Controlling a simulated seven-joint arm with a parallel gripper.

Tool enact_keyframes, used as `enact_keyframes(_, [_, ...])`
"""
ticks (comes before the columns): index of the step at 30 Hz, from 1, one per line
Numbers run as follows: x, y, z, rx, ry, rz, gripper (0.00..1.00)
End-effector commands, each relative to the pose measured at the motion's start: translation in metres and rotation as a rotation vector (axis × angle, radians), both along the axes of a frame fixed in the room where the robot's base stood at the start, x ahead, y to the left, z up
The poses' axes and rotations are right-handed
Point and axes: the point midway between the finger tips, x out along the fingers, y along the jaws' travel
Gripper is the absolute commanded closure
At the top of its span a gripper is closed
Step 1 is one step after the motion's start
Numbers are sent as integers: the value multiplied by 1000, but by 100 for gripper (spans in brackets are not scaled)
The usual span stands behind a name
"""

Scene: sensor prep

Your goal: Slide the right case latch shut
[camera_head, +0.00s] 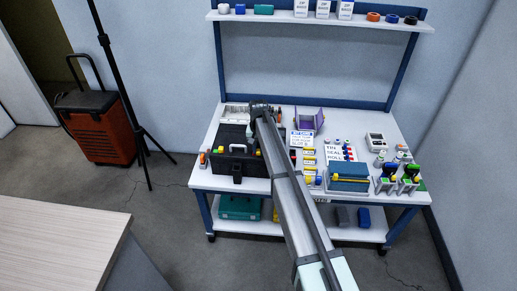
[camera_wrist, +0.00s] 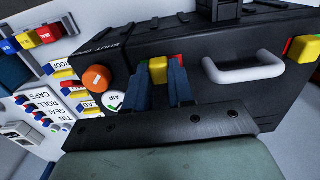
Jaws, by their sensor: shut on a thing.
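The black case (camera_head: 232,163) stands at the left of the workbench; its front also fills the upper wrist view (camera_wrist: 120,42). The left latch (camera_wrist: 303,48), with red, yellow and green parts, is at the right edge of the wrist view. Whether the right latch is fully shut cannot be told. In the head view my arm partly hides the case's right side.
A light handle (camera_wrist: 245,70) sits between the latches. An orange knob (camera_wrist: 96,79) and a round AIR piece (camera_wrist: 114,99) lie close beside the gripped latch. In the head view, an open purple box (camera_head: 308,121) and a blue box (camera_head: 348,176) stand right of my arm.

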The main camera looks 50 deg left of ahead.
Motion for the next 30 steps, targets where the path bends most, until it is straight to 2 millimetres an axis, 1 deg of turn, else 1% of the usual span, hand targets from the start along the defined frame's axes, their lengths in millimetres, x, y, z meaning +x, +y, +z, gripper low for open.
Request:
enact_keyframes(9, [0,0,0,0,0,0,100])
enact_keyframes(15, [-12,13,0,0,0,2,100])
enact_keyframes(22, [-13,14,0,2,2,1,100])
enact_keyframes(23, [-14,14,0,3,3,1,76])
enact_keyframes(30, [-13,13,0,1,1,1,53])
